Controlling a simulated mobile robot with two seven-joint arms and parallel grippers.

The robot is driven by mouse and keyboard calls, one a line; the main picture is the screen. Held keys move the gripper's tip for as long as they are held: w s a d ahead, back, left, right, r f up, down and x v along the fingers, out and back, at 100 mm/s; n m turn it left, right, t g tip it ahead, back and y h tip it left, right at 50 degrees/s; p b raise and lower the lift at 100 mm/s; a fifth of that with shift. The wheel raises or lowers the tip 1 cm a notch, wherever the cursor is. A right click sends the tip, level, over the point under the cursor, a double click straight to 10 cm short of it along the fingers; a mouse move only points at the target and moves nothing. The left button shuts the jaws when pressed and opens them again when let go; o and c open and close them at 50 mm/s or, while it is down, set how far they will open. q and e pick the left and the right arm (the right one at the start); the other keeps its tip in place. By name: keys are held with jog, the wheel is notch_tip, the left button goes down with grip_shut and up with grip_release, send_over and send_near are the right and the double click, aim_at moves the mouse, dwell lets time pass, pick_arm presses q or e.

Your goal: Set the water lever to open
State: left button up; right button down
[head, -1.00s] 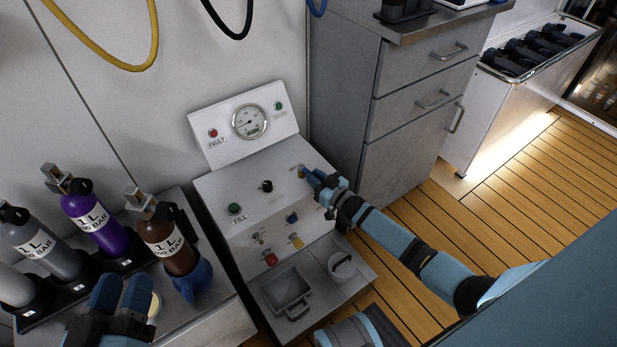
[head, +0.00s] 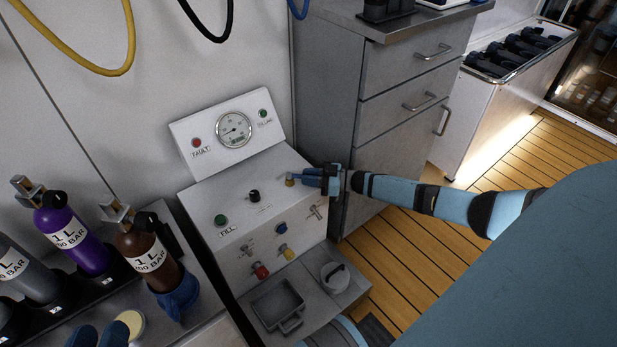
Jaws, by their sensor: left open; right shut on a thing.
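The grey fill panel (head: 228,190) stands against the wall. A small brass-coloured fitting (head: 290,180) sits at the right of its sloped top, and I take it to be the water lever. My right gripper (head: 308,177) reaches in from the right, level with the panel top, and is shut on the lever at this fitting.
The panel top carries a green button (head: 221,219) and a black knob (head: 254,196). A gauge (head: 233,129) stands behind. Bottles, one purple (head: 75,235) and one brown (head: 147,258), stand at left. A drawer cabinet (head: 400,110) is close behind my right arm.

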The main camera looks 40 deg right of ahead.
pick_arm(q)
jog(key=shift+w, duration=0.1)
dwell(0.3)
pick_arm(e)
jog(key=c, duration=1.1)
grip_release()
pick_arm(q)
notch_tip(320, 180, up, 8)
jog(key=a+n+t+p, duration=0.1)
jog(key=t+p, duration=0.2)
jog(key=p, duration=0.5)
jog(key=shift+a+y, duration=0.2)
jog(key=shift+y, duration=0.1)
pick_arm(e)
jog(key=shift+r, duration=10)
